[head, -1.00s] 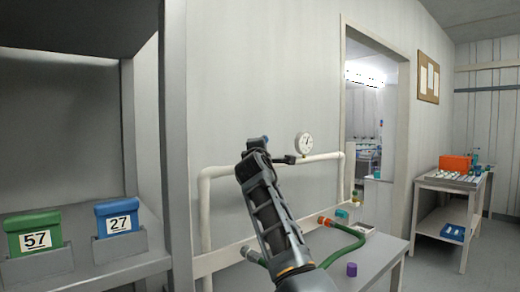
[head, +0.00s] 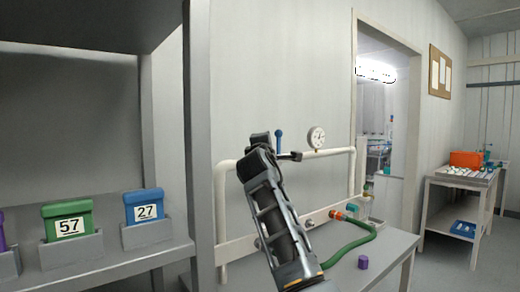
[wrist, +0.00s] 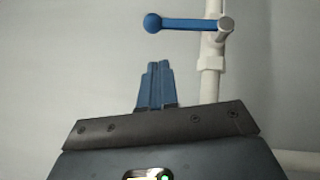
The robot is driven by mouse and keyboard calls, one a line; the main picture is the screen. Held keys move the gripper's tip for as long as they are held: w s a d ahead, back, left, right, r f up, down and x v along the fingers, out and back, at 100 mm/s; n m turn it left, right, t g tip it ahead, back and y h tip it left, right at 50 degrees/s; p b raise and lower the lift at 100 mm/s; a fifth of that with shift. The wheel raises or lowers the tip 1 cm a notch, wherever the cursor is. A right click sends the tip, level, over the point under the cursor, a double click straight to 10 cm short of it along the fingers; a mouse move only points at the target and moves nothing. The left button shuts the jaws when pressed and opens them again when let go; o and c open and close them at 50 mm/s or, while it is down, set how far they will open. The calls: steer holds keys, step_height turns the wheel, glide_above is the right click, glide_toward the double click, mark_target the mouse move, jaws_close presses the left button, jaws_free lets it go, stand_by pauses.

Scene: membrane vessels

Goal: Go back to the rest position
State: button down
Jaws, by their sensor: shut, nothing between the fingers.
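My gripper (wrist: 155,84) shows in the wrist view with its two blue fingers together and nothing between them. It points at a pale wall, below and left of a blue lever handle (wrist: 185,24) on a white pipe (wrist: 211,85), and looks apart from both. In the head view my arm rises in front of the bench, and its dark end sits near the pipe. The blue lever (head: 279,139) shows there just behind and right of the arm's end, standing upright. The fingers are hard to make out in the head view.
A gauge (head: 316,138) sits on the pipe. A green hose (head: 350,250) and a purple cap (head: 363,262) are on the bench (head: 392,250). Left, a shelf holds green box 57 (head: 68,217) and blue box 27 (head: 144,205). A side table (head: 458,180) stands far right.

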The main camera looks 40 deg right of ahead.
steer(key=r+b+v, duration=0.1)
steer(key=v, duration=0.6)
steer(key=shift+a, duration=0.25)
